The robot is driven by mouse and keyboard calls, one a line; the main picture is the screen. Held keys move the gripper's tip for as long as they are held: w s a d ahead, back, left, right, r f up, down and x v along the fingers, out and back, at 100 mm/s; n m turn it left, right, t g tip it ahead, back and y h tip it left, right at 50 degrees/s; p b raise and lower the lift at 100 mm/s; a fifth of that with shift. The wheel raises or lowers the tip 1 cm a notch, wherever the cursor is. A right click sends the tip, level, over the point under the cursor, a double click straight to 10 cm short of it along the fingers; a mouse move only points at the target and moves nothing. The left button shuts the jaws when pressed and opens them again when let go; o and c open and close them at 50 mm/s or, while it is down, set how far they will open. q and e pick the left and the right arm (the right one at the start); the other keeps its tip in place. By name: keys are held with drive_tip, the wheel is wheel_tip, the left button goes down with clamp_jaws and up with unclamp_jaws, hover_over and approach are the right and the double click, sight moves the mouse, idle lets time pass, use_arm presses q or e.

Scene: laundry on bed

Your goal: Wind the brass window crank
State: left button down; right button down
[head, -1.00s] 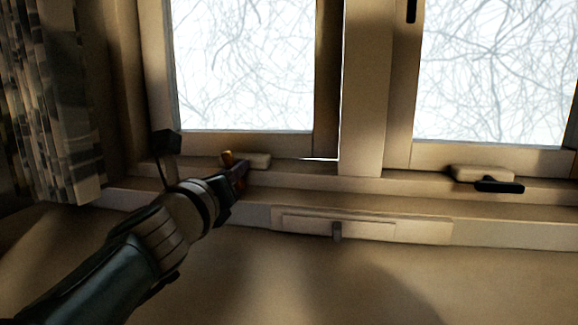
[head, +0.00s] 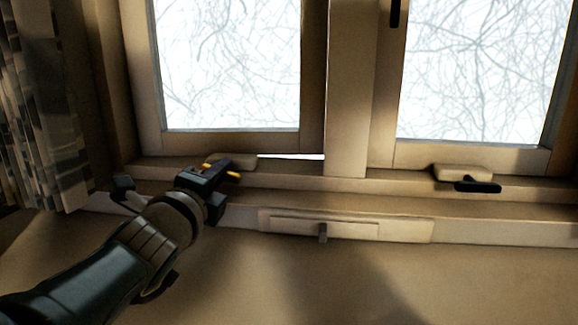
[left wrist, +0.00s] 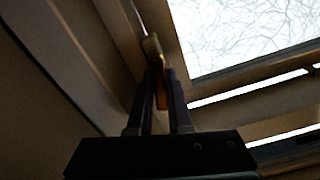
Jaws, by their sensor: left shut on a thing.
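The brass crank (head: 233,175) shows as small yellow pieces at my left gripper (head: 218,172), beside a pale crank housing (head: 232,160) on the sill under the left window. My gripper covers most of the crank. In the left wrist view the brass crank (left wrist: 154,62) stands between the two dark fingers (left wrist: 160,95), which are shut on it. The left window sash (head: 228,143) shows a bright gap along its lower right edge. My right gripper is in neither view.
A second pale housing (head: 462,173) with a black handle (head: 478,186) is under the right window. A patterned curtain (head: 45,130) hangs at the left. The wall below is clear.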

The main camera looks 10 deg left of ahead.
use_arm(q)
drive_tip(key=shift+n+p, duration=0.3)
drive_tip(key=shift+n, duration=1.2)
drive_tip(key=c, duration=0.8)
unclamp_jaws()
drive_tip(key=shift+c, duration=0.2)
